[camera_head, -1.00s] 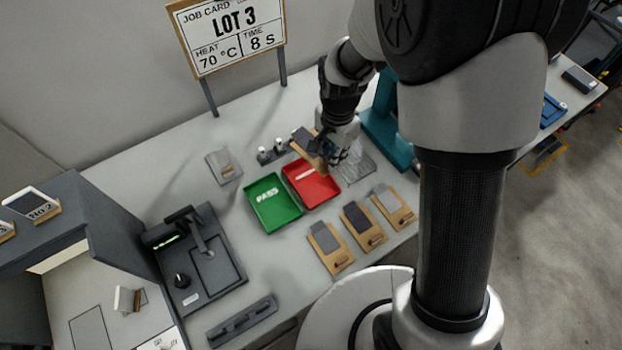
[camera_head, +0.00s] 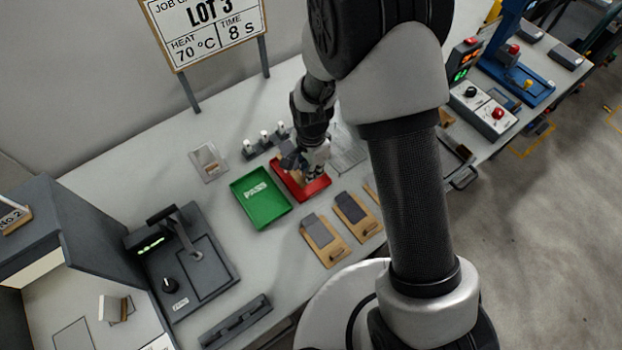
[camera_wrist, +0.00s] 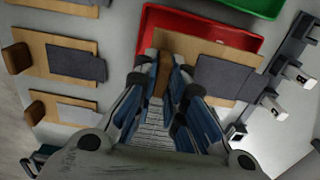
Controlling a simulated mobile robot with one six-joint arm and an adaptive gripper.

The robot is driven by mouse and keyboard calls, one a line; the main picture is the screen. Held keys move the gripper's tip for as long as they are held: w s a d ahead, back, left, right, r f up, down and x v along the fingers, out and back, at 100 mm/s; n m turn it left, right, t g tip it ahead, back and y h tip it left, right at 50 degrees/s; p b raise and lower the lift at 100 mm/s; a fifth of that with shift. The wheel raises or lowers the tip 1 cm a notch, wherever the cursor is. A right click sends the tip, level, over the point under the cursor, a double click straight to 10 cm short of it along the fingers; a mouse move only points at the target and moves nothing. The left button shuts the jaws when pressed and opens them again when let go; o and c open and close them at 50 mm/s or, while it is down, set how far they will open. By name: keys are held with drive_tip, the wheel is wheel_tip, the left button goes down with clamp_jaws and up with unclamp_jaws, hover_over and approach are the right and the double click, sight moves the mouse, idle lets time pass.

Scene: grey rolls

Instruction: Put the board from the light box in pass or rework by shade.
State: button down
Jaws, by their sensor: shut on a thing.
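My gripper (camera_head: 316,168) is shut on the wooden handle block of a board (camera_wrist: 180,44); the block shows between the fingers in the wrist view (camera_wrist: 162,76). The board is a tan wooden plate with a dark grey patch (camera_wrist: 224,78). It is over the red tray (camera_head: 318,188), whose label is hidden. I cannot tell whether the board touches the tray. The green tray (camera_head: 277,212) marked PASS lies left of the red one and looks empty. The grey light box (camera_head: 70,225) stands at the left; a small pale upright piece (camera_head: 110,308) is inside it.
Several wooden boards with grey patches, such as this one (camera_head: 324,240), lie in front of the trays. A small stand with white-topped pieces (camera_head: 264,141) is behind them. A dark device with a green display (camera_head: 184,262) stands at left. The LOT 3 job card (camera_head: 207,28) is at the back.

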sight(311, 184)
drive_tip(key=shift+f+b, duration=0.6)
drive_tip(key=shift+f, duration=1.65)
drive_tip(key=shift+f, duration=0.15)
drive_tip(key=c, duration=1.9)
unclamp_jaws()
